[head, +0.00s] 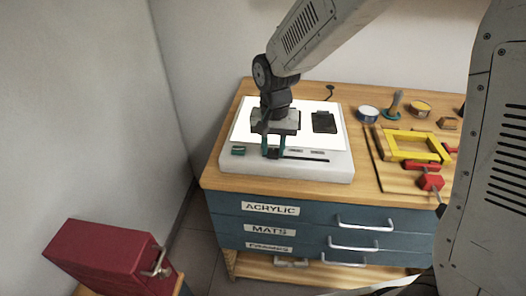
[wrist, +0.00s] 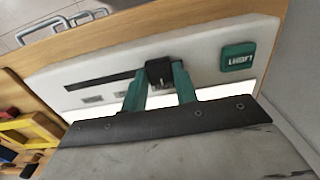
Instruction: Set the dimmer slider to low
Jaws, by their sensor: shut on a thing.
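The light box (head: 340,168) stands on the wooden bench top. A dark slot (head: 305,158) runs along its front strip, and the black dimmer slider knob (wrist: 160,72) sits at the slot's end nearest the green light button (wrist: 238,57). The button also shows in the head view (head: 239,150). In the wrist view the slot (wrist: 100,79) runs left from the knob. My gripper (wrist: 160,82) has its teal fingers shut on the knob, one on each side. It also shows in the head view (head: 272,150). Two small grey labels (wrist: 92,99) beside the slot are unreadable.
A dark flat item (head: 323,122) lies on the white lit panel. To the right on the bench are a yellow frame (head: 412,146), a red-handled tool (head: 430,181), tins and other tools. A red case (head: 105,252) stands lower left. Drawers with handles are below.

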